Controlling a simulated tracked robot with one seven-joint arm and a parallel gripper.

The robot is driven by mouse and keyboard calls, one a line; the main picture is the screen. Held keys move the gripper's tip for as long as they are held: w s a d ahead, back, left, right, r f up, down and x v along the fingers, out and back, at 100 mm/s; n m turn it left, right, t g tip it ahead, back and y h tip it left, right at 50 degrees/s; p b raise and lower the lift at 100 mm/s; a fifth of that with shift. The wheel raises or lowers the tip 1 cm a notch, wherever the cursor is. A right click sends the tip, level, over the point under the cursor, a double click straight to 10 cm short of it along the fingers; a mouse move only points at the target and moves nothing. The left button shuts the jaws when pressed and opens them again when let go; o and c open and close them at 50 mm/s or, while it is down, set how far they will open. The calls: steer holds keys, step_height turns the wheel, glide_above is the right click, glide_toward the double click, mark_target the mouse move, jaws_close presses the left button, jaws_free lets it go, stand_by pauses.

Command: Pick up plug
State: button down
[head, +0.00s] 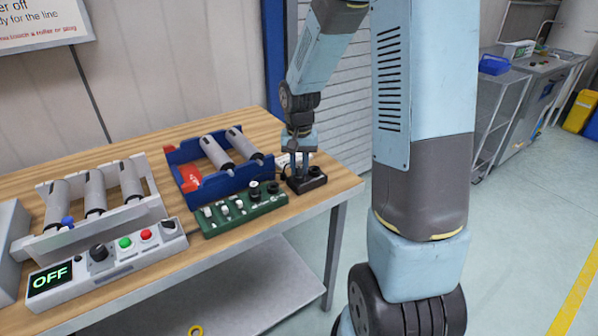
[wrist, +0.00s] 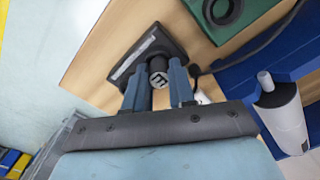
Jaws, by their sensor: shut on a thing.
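The plug (wrist: 159,74) shows in the wrist view as a dark round piece with pale marks on its end, between my two blue-grey fingers. My gripper (head: 300,163) is shut on it. The gripper also shows in the wrist view (wrist: 160,84). Both are directly over a small black box (head: 307,184) at the table's right front corner, also seen in the wrist view (wrist: 126,69). I cannot tell whether the plug is seated in the box or just above it. In the head view my fingers hide most of the plug.
A green panel with knobs (head: 240,211) lies just left of the black box. Behind it is a blue tote (head: 238,178) with rollers. A roller rack (head: 145,209) and a control box reading OFF (head: 75,279) stand further left. The table (head: 342,182) ends close right.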

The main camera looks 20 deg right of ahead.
mark_target(299, 166)
steer(key=shift+r, duration=0.55)
step_height(299, 166, up, 2)
steer(key=shift+r, duration=0.25)
steer(key=s+r, duration=0.9)
steer(key=s, duration=0.5)
steer(key=shift+r, duration=0.2)
